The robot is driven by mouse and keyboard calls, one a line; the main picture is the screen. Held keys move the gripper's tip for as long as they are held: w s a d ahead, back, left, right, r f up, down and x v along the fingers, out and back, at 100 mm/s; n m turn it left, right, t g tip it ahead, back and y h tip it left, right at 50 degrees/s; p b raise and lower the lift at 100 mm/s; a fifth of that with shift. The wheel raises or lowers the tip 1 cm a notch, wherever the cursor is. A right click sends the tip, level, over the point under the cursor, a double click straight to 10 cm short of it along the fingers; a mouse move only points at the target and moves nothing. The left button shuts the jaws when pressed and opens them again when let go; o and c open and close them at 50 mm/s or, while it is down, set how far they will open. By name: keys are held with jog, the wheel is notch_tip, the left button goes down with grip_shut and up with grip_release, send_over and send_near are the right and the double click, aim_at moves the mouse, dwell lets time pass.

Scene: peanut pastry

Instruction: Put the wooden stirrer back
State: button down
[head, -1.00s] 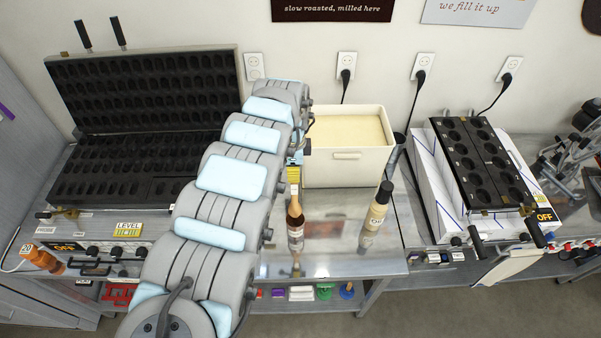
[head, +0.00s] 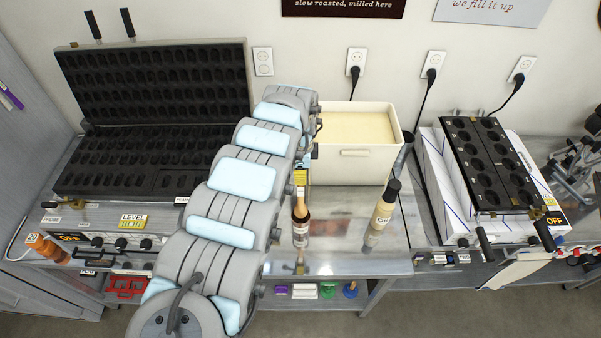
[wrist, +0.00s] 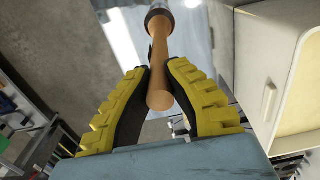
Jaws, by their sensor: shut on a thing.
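The wooden stirrer (wrist: 160,82) shows in the wrist view as a round, light-brown wooden stick. It lies between the two yellow, ribbed fingers of my gripper (wrist: 160,92), which is shut on it. Its far end runs up to a dark-rimmed, shiny piece at the top edge; whether the two are joined I cannot tell. My arm hides part of that area.
A cream container (head: 357,165) with pale contents stands behind and right of my gripper. A pale bottle (head: 383,217) with a black cap stands to the right. An open black waffle iron (head: 150,150) is at the left, a black moulded griddle (head: 490,165) at the right.

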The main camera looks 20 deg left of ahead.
aim_at(301, 196)
jog(key=shift+f+b, duration=2.55)
jog(key=shift+f, duration=2.8)
jog(key=c, duration=1.2)
grip_release()
jog(key=shift+o, duration=0.2)
jog(key=shift+r, duration=0.1)
